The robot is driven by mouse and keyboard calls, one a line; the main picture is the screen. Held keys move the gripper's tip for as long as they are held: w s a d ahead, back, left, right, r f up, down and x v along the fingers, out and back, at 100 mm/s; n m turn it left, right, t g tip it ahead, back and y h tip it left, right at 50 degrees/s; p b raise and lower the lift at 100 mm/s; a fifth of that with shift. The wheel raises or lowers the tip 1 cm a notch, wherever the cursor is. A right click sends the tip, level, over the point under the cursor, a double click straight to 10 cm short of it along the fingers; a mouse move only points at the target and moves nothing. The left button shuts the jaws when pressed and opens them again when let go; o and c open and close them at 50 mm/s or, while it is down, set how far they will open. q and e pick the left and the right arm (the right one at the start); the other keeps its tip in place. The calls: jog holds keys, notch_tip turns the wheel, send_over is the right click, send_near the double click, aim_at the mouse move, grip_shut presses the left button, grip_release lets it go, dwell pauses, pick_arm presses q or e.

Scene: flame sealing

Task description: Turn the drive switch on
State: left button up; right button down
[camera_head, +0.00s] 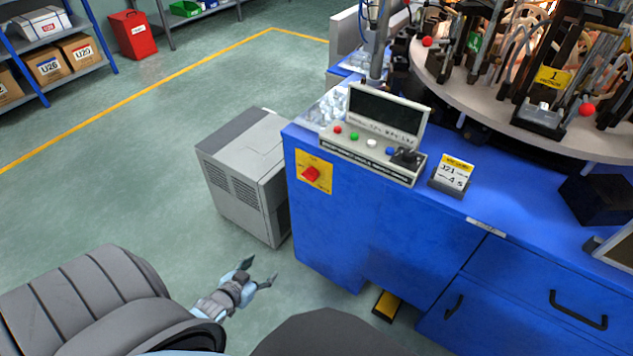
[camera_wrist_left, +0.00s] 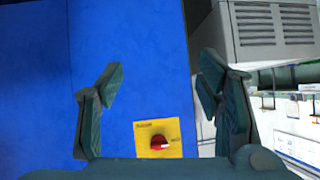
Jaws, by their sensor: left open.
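The drive switch is a red knob (camera_head: 311,174) on a yellow plate (camera_head: 325,183), on the left part of the blue cabinet's front (camera_head: 390,225). In the left wrist view the red knob (camera_wrist_left: 159,143) on its yellow plate (camera_wrist_left: 142,148) shows low in the picture, between the bases of the fingers. My left gripper (camera_head: 262,273) is open and empty, below and to the left of the switch and apart from it in the head view. Its spread fingers also show in the left wrist view (camera_wrist_left: 163,85). My right gripper is not in view.
A grey box unit (camera_head: 240,180) stands on the floor left of the cabinet. A control panel (camera_head: 372,150) with coloured buttons and a small sign (camera_head: 452,174) sit on top. A yellow pedal (camera_head: 387,305) lies at the cabinet's foot.

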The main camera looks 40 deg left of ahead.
pick_arm(q)
jog(key=w+a+r+t+b, duration=0.2)
jog(key=w+r+t, duration=0.2)
jog(key=w+r, duration=0.25)
jog(key=t+h+b, duration=0.2)
jog(key=t, duration=0.1)
send_near(307, 179)
jog(key=shift+m, duration=0.3)
jog(key=w+b, duration=0.5)
jog(key=w, duration=0.4)
jog(key=shift+w+a+r, duration=0.1)
jog(key=shift+w, duration=0.1)
jog(key=c, duration=1.2)
jog(key=shift+o, duration=0.2)
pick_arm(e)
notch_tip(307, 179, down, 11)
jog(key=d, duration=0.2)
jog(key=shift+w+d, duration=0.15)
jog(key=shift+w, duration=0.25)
